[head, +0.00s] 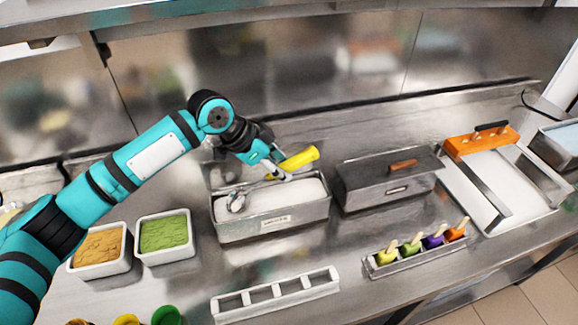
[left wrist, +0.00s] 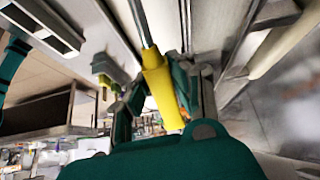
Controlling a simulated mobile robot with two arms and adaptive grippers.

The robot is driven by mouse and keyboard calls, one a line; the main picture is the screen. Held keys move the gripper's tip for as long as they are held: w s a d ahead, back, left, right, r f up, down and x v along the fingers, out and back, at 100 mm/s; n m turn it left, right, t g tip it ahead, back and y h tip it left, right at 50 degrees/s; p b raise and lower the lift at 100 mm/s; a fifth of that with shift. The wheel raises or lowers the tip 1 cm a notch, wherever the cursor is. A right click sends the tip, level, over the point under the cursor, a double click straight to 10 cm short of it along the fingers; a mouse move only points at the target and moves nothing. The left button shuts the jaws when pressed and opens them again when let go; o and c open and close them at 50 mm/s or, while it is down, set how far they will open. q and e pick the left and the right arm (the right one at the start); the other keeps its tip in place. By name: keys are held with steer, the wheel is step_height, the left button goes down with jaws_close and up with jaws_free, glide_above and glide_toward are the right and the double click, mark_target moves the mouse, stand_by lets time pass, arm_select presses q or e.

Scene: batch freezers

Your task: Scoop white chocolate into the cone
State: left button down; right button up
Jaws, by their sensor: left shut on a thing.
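My left gripper (head: 276,171) is shut on the yellow-handled scoop (head: 300,160), over a steel tub (head: 275,226) filled with white ice cream (head: 285,194). The scoop's metal bowl (head: 237,202) is at the left part of the white surface; whether it touches or holds any is unclear. In the left wrist view the yellow handle (left wrist: 161,92) lies between the fingers, its metal shaft running up and away. No cone is clearly recognisable; yellow (head: 127,320) and green (head: 166,315) rounded items are cut off at the bottom edge. My right gripper is not in view.
Tubs of tan (head: 99,247) and green (head: 164,232) ice cream stand at left. An empty white slotted holder (head: 275,296) lies in front. To the right are a lidded steel tub (head: 388,180), a tray of colourful pops (head: 420,250) and a white pan with an orange-handled tool (head: 481,140).

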mark_target(298, 158)
arm_select(q)
steer(key=shift+s+a+b, duration=0.15)
steer(key=shift+a+b, duration=0.05)
steer(key=shift+a, duration=0.6)
steer(key=shift+s+a+b, duration=0.15)
steer(key=shift+a+b, duration=0.05)
steer(key=shift+a, duration=0.55)
steer(key=shift+d+r+p, duration=0.1)
steer(key=shift+d+p, duration=0.1)
steer(key=shift+p, duration=0.35)
steer(key=shift+w+d+f+y+p, duration=0.1)
steer(key=shift+d+f+y+p, duration=0.15)
steer(key=shift+y+p, duration=0.3)
steer(key=r+p, duration=0.1)
steer(key=d+r+p, duration=0.2)
steer(key=r+p, duration=0.1)
steer(key=shift+w, duration=0.2)
steer(key=shift+w+d+g+y+p, duration=0.1)
steer(key=shift+d+g+y+p, duration=0.3)
steer(key=shift+d+p, duration=0.45)
steer(key=shift+w+d+f+y+p, duration=0.1)
steer(key=shift+w+d+y+p, duration=0.05)
steer(key=shift+d+y+p, duration=0.65)
steer(key=shift+w+d+f+y, duration=0.1)
steer(key=shift+f+y, duration=0.1)
steer(key=shift+y, duration=0.05)
steer(key=shift+d+f+y, duration=0.1)
steer(key=shift+d+y, duration=0.2)
steer(key=shift+y, duration=0.1)
